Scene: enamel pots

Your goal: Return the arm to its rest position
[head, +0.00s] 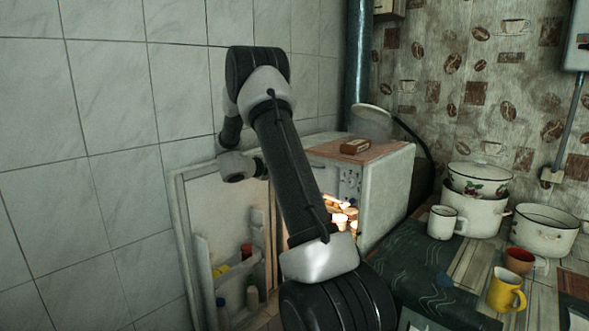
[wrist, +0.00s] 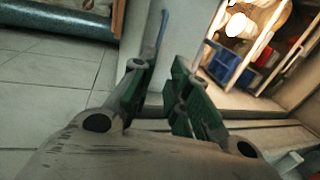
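My gripper (wrist: 158,78) shows in the wrist view with its two green-padded fingers apart and nothing between them. In the head view my arm rises from the bottom middle, bends at the top and comes down on the left. Its wrist end is in front of the open fridge door (head: 212,185), and the fingers cannot be made out there. The small fridge (head: 385,195) stands open behind my arm, with its lit inside partly hidden. The wrist view looks down past the fridge's lit interior (wrist: 235,50) at the floor.
Door shelves hold bottles (head: 252,292). A small brown box (head: 355,146) lies on the fridge. At right, a table (head: 418,255) bears enamel pots (head: 545,232), a white mug (head: 442,222), a red cup (head: 519,260) and a yellow mug (head: 506,290). A tiled wall (head: 100,90) is at left.

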